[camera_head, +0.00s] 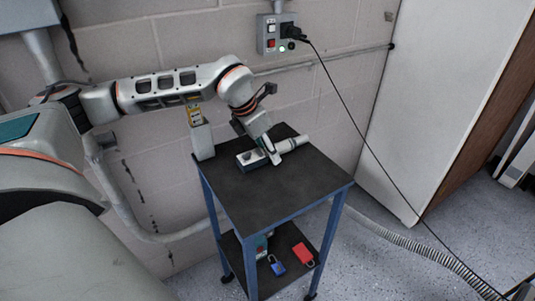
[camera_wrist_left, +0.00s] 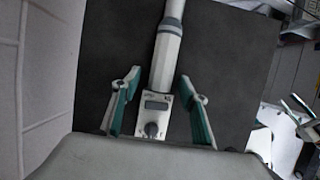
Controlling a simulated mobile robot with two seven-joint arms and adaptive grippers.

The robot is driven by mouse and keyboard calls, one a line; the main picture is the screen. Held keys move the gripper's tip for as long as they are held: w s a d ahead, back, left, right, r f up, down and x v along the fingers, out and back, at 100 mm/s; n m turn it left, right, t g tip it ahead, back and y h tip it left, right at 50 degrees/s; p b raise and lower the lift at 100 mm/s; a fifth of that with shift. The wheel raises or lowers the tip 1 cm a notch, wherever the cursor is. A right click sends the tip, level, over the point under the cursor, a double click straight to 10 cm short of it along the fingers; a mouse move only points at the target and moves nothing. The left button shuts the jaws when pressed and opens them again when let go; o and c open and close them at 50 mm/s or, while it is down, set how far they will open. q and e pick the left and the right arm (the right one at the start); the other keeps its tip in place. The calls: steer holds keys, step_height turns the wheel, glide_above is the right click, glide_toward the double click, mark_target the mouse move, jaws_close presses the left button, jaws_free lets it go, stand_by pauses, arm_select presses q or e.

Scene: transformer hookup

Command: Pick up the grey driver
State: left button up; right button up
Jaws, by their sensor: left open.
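The grey driver (camera_wrist_left: 166,60) lies on the dark top of the blue-framed cart (camera_head: 245,195). In the left wrist view its pale shaft runs up from between my fingers. A block with a small display and a dark knob (camera_wrist_left: 153,115) sits at its near end; I cannot tell if it is part of the driver. In the head view the driver's pale cylinder (camera_head: 292,143) points right. My left gripper (camera_wrist_left: 158,105) is open, its green-padded fingers on either side of the driver, apart from it. In the head view my left gripper (camera_head: 268,152) is low over the cart top.
A pale holder (camera_head: 203,141) with a yellow-labelled item (camera_head: 195,115) stands at the cart's left corner. A blue padlock (camera_head: 277,266) and a red item (camera_head: 303,255) lie on the lower shelf. The wall is close behind. The cart top's front is clear.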

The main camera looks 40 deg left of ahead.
arm_select(q)
steer(key=c, duration=1.2)
arm_select(e)
steer(key=shift+s+f, duration=0.15)
steer(key=shift+s, duration=0.1)
arm_select(q)
steer(key=shift+r, duration=0.15)
arm_select(e)
steer(key=shift+s+f, duration=0.1)
steer(key=shift+s, duration=0.05)
